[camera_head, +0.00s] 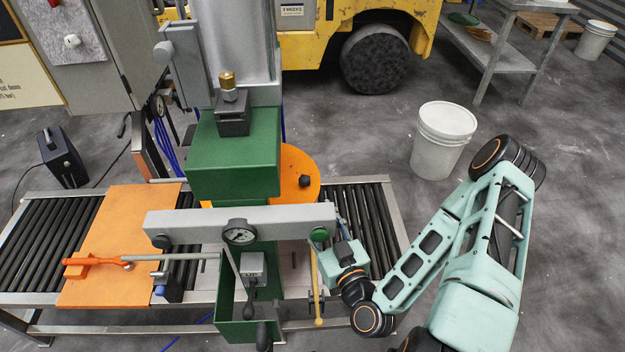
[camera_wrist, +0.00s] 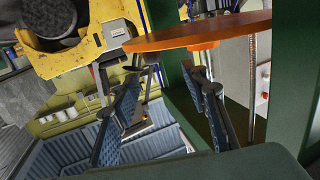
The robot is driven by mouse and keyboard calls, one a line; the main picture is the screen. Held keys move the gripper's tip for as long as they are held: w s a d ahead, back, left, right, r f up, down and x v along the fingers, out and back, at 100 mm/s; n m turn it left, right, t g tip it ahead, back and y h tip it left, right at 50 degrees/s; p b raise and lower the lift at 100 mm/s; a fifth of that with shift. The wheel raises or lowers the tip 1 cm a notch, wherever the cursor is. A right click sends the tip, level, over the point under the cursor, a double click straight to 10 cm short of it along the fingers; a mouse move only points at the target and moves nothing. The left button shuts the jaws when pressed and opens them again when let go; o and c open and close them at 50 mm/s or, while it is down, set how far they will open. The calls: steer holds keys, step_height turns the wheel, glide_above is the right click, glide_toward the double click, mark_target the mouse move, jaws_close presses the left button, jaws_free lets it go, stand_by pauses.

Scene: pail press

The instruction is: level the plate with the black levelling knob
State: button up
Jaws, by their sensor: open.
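An orange round plate (camera_head: 299,172) sits behind the green press column. A small black knob (camera_head: 305,181) is on it. In the wrist view the orange plate (camera_wrist: 200,36) shows edge-on across the top. My gripper (camera_wrist: 165,80) is open, its two dark fingers spread on either side of an empty-looking gap, close to the plate's edge. I cannot make out the knob clearly in the wrist view, or whether a finger touches anything. In the head view my wrist is at the right end of the grey beam and the fingers are hard to make out.
The grey beam (camera_head: 245,220) carries a dial gauge (camera_head: 239,232) and crosses in front of the green press (camera_head: 233,160). A yellow lever (camera_head: 316,285) hangs beside my wrist. A roller conveyor (camera_head: 372,215) runs underneath. A white pail (camera_head: 443,142) stands on open floor behind.

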mark_target(307, 182)
steer(key=shift+m+t+h, duration=0.4)
steer(key=b+x, duration=0.1)
steer(key=x, duration=0.2)
steer(key=b+x, duration=0.2)
steer(key=x, duration=0.2)
steer(key=b+x, duration=0.1)
steer(key=x, duration=0.3)
steer(key=shift+d+r, duration=0.15)
steer(key=shift+d, duration=0.2)
jaws_close()
